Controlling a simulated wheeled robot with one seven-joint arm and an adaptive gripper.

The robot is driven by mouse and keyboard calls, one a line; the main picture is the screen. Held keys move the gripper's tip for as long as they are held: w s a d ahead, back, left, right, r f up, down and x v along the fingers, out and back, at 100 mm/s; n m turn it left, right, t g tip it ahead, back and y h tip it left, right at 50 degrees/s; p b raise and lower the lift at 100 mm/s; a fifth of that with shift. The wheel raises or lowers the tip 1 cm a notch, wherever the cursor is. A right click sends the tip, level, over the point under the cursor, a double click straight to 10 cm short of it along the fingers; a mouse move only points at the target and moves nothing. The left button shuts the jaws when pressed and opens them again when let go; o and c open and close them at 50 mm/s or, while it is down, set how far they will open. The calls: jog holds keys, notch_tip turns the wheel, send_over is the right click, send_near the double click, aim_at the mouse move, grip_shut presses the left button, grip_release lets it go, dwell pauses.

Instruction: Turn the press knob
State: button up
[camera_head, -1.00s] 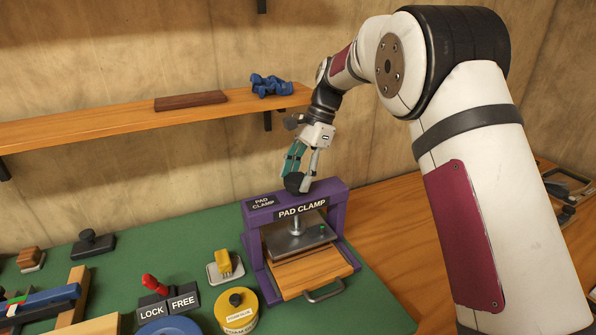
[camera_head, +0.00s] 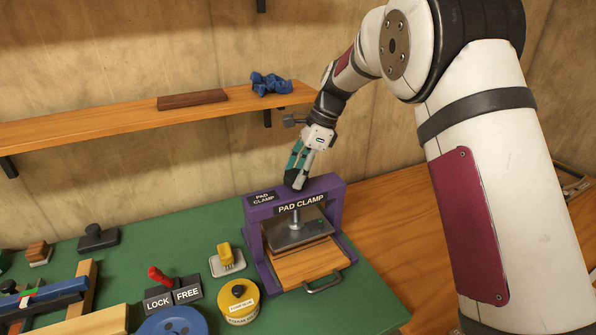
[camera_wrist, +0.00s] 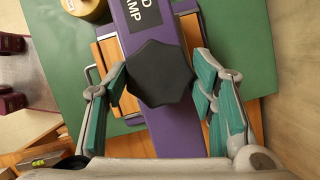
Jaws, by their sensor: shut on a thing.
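The press is a purple frame (camera_head: 254,216) labelled PAD CLAMP, with a metal plate (camera_head: 297,236) on a screw above a wooden drawer board (camera_head: 308,264). Its black lobed knob (camera_wrist: 160,74) sits on top of the frame; in the head view it is mostly hidden by the fingers. My gripper (camera_head: 297,174) reaches down onto the knob from above. In the wrist view, the teal-padded fingers (camera_wrist: 158,88) stand on both sides of the knob, shut on it.
A yellow tin (camera_head: 237,301), a yellow-handled stamp (camera_head: 226,260) and a LOCK/FREE lever (camera_head: 160,276) stand left of the press on the green mat (camera_head: 375,305).

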jog(key=o, duration=1.1)
jog(key=shift+o, duration=0.2)
jog(key=v, duration=1.2)
jog(key=shift+s, duration=0.1)
